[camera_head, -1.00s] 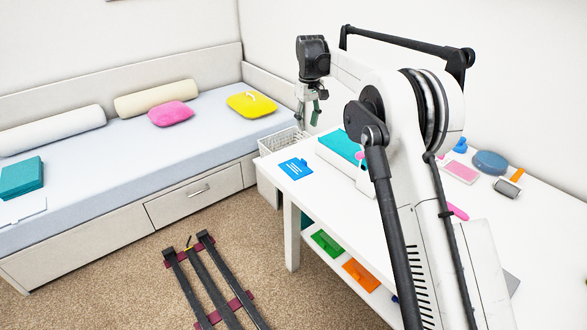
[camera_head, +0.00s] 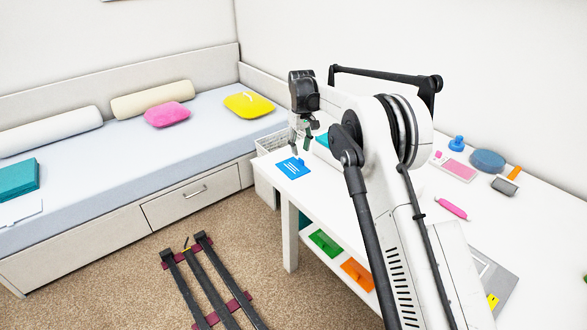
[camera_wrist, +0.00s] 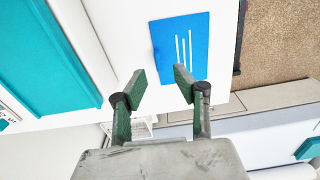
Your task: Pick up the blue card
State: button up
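The blue card (camera_head: 293,168) lies flat on the white table near its left corner, with white lines on its face. It also shows in the wrist view (camera_wrist: 193,38), beyond my fingertips. My gripper (camera_head: 302,150) hangs just above and behind the card in the head view. In the wrist view, my gripper (camera_wrist: 160,84) has its two green-padded fingers spread apart with nothing between them. The right fingertip overlaps the card's near edge in that view; I cannot tell whether it touches.
A teal item (camera_wrist: 45,50) lies on the table beside the card. A white wire basket (camera_head: 270,142) stands behind the table corner. A pink case (camera_head: 457,169), a blue round object (camera_head: 488,160) and other items lie farther right.

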aim_at(301, 159)
notch_tip(301, 159, down, 5)
jog(key=shift+d+r, duration=0.1)
jog(key=shift+d, duration=0.05)
grip_shut()
